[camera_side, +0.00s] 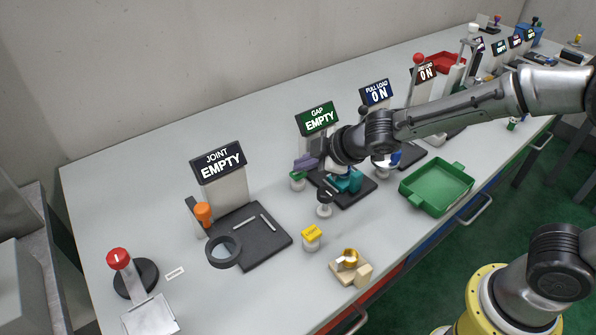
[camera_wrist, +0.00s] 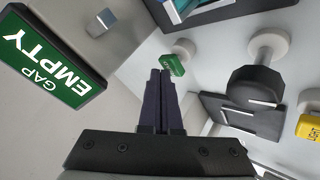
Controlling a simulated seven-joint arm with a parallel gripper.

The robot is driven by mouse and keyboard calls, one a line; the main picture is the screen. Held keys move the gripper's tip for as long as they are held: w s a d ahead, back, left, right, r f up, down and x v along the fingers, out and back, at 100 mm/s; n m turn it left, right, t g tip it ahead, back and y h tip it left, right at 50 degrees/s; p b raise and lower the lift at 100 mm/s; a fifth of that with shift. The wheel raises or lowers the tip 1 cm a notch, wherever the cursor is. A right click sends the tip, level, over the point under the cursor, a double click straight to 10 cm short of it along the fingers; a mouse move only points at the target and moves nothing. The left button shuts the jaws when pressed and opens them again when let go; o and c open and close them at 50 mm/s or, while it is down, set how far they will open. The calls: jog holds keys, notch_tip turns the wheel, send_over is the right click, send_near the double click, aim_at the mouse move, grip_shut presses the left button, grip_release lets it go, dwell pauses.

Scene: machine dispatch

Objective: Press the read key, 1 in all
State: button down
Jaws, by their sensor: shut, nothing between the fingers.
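My gripper (camera_side: 304,162) is shut and empty, its purple fingers together beside the GAP sign. In the wrist view its fingertips (camera_wrist: 160,74) lie close to a green key (camera_wrist: 172,65) on a round pale base. In the side view the green key (camera_side: 297,175) is just below the fingers. I cannot tell if they touch. Its lettering is too small to read, so I cannot confirm it is the read key. A yellow key (camera_side: 311,232) stands further forward; it also shows at the right edge of the wrist view (camera_wrist: 310,125).
The GAP sign (camera_side: 317,119) reads EMPTY. A dark fixture with teal blocks (camera_side: 348,183) and a black-topped post (camera_side: 324,204) stand nearby. The JOINT station (camera_side: 250,238) is left, a green tray (camera_side: 437,190) right. Table is free at the back left.

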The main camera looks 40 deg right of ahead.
aim_at(304, 174)
jog(key=shift+f, duration=0.5)
jog(key=shift+r, duration=0.1)
dwell(0.5)
jog(key=shift+r, duration=0.95)
jog(key=shift+r, duration=2.5)
